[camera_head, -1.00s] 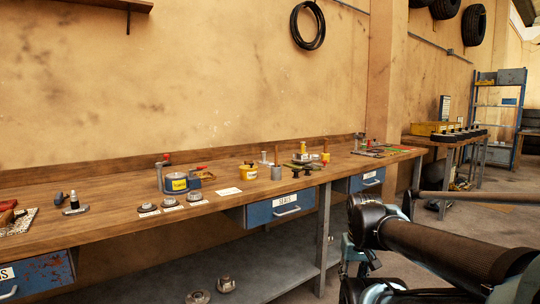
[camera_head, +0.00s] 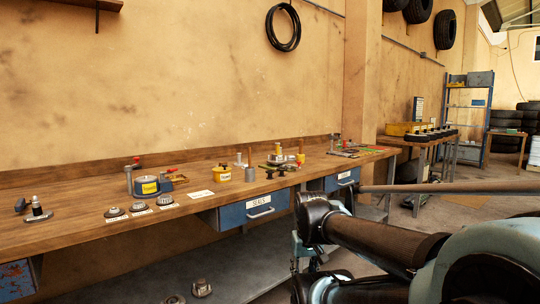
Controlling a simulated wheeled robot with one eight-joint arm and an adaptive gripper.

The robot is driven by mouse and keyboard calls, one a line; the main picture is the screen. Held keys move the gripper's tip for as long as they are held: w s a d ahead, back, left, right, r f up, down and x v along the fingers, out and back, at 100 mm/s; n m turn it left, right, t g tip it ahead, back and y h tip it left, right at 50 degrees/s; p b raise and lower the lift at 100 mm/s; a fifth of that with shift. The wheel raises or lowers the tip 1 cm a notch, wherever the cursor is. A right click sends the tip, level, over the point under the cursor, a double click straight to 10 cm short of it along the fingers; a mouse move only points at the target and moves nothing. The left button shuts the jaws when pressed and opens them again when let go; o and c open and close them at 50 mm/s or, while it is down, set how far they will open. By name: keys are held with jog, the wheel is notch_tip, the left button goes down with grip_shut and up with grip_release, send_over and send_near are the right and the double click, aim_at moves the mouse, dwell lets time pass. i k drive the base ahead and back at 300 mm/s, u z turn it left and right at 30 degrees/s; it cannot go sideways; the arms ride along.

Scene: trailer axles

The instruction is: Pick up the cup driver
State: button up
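I cannot tell for sure which tool is the cup driver. A small grey cylinder with an upright stem (camera_head: 250,174) stands near the middle of the bench, right of a yellow pot. A short upright tool with a dark top and pale base (camera_head: 37,209) stands at the bench's left end. My arm fills the lower right, in front of the bench and apart from these tools. I cannot make out my gripper's fingers.
The wooden bench (camera_head: 75,229) runs along the wall, with a blue drawer (camera_head: 262,207) below. A blue-and-yellow container (camera_head: 147,186), several round metal parts and a yellow pot (camera_head: 223,174) stand on it. Bare wood lies between the left tool and the round parts.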

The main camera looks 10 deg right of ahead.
aim_at(277, 144)
jog(key=z, duration=0.05)
jog(key=i, duration=0.9)
